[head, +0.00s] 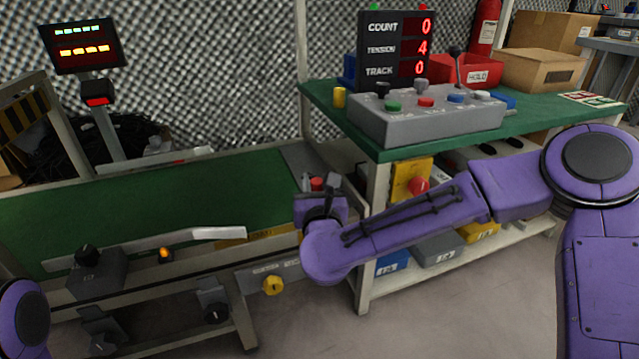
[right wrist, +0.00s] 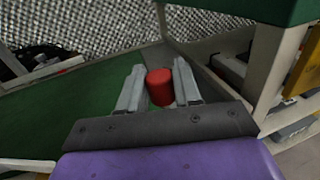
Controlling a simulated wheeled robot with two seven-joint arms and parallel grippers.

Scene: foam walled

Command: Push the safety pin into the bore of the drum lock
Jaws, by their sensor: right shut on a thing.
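My right gripper (head: 316,184) is over the right end of the green conveyor belt, largely hidden behind its own wrist in the head view. It is shut on a red cylindrical piece, which I take to be the head of the safety pin (right wrist: 160,86). In the right wrist view it stands between the two grey fingers. The red top also shows in the head view (head: 317,184). The pin's lower part is hidden. I cannot make out the drum lock or its bore in either view. My left gripper is not in view.
The green belt (head: 150,205) is mostly bare, with a pale strip (head: 219,233) on its front edge. A yellow knob (head: 272,286) is on the front rail. To the right, a green-topped bench (head: 400,149) carries a grey button box (head: 425,122) and a red bin (head: 466,72).

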